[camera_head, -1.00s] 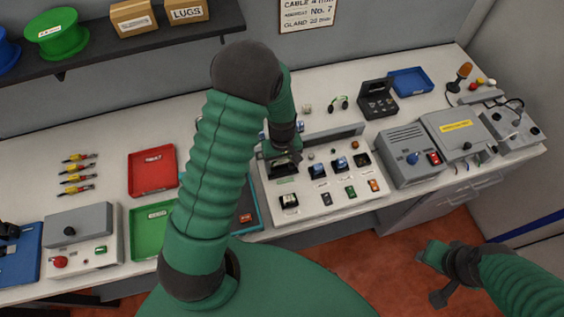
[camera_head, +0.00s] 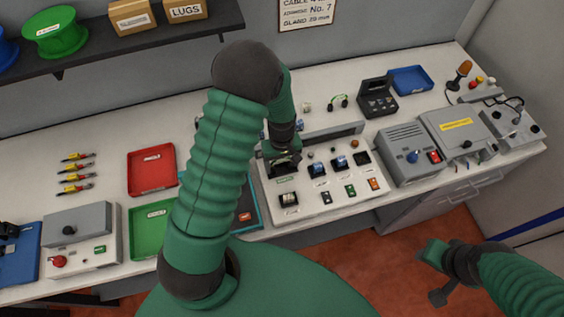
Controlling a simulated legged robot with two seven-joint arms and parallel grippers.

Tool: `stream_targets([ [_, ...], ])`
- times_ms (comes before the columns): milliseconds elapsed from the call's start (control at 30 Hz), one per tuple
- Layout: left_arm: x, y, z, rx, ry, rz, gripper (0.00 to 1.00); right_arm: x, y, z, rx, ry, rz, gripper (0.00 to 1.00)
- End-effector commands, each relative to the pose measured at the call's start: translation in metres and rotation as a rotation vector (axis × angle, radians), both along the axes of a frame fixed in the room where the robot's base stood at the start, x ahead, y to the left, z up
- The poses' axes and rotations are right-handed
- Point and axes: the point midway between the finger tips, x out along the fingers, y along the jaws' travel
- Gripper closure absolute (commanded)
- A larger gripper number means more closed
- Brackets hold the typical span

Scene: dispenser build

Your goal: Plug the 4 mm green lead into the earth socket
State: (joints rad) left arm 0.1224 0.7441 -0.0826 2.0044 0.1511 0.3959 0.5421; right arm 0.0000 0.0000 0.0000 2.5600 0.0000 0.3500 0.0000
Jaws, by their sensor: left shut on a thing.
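My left gripper (camera_head: 284,164) is over the upper left part of a pale sloped panel (camera_head: 318,212). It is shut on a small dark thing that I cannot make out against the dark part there. The panel carries dark and blue-topped modules, with green and orange switches at its front. I cannot tell which opening is the earth socket. My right gripper (camera_head: 438,297) is low at the right, small and away from the bench.
A red tray (camera_head: 152,187) and a green tray (camera_head: 141,240) lie left of my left arm. Several yellow-handled tools (camera_head: 76,178) lie farther left. A grey box (camera_head: 403,159) stands close right of the panel. A black case (camera_head: 377,106) and blue tray (camera_head: 424,75) stand behind.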

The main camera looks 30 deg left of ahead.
Motion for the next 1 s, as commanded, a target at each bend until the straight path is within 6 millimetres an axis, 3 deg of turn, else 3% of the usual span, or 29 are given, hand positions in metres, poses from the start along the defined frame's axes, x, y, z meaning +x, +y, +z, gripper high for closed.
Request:
stream_targets([
  [233,0.0001,0.0000,0.0002,0.000,0.000,0.000,0.69,0.0000,0.0000,0.0001,0.000,0.000,0.000,0.64],
  [267,0.0001,0.0000,0.0002,0.000,0.000,0.000,0.23,0.0000,0.0000,0.0001,0.000,0.000,0.000,0.64],
  [433,0.0001,0.0000,0.0002,0.000,0.000,0.000,0.01,0.0000,0.0000,0.0001,0.000,0.000,0.000,0.64],
  [1000,0.0002,0.0001,0.0047,0.000,0.000,0.000,0.00,0.0000,0.0000,0.0043,0.000,0.000,0.000,0.64],
])
